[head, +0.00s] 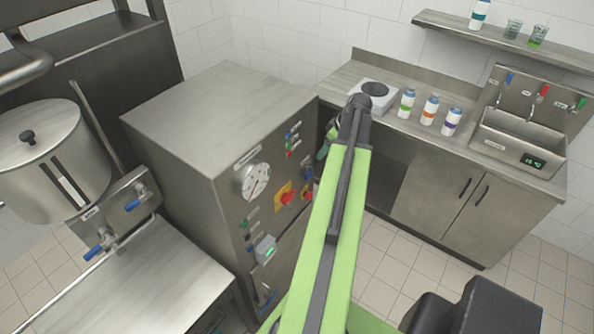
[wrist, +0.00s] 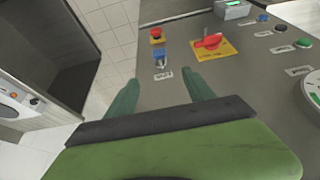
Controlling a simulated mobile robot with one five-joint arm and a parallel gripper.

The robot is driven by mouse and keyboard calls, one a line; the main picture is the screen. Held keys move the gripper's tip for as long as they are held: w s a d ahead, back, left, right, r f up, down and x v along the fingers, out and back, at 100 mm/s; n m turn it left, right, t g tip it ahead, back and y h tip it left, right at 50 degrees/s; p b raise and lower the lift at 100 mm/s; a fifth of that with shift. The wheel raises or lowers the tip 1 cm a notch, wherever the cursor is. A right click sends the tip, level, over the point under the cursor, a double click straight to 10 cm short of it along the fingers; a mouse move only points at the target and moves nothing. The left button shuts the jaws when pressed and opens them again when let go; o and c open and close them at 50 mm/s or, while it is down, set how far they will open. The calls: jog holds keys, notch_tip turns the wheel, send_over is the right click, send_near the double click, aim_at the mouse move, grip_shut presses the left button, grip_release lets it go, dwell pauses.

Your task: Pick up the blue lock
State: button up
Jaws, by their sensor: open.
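The blue lock (wrist: 160,57) is a small blue piece on the grey control panel, beside a red button (wrist: 156,33), in the wrist view. It also shows as a small blue spot (head: 309,183) on the cabinet front in the head view. My gripper (wrist: 161,84) is open and empty, its two green fingers pointing at the panel. The lock lies beyond the fingertips, roughly between them in the picture, and looks apart from them. In the head view my gripper (head: 325,143) is partly hidden behind my arm.
The panel carries a red rotary switch (wrist: 208,42) on a yellow plate, close to the lock, and a small box (wrist: 232,10). A round gauge (head: 254,181) sits higher on the cabinet. A counter with several bottles (head: 430,110) and a sink (head: 520,140) stands right.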

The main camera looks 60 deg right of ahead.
jog(key=b, duration=1.2)
send_over(310, 174)
jog(key=s, duration=0.2)
notch_tip(310, 174, down, 12)
jog(key=b+x, duration=0.4)
jog(key=shift+f+b, duration=0.35)
jog(key=shift+f, duration=0.1)
jog(key=shift+r, duration=0.2)
grip_shut()
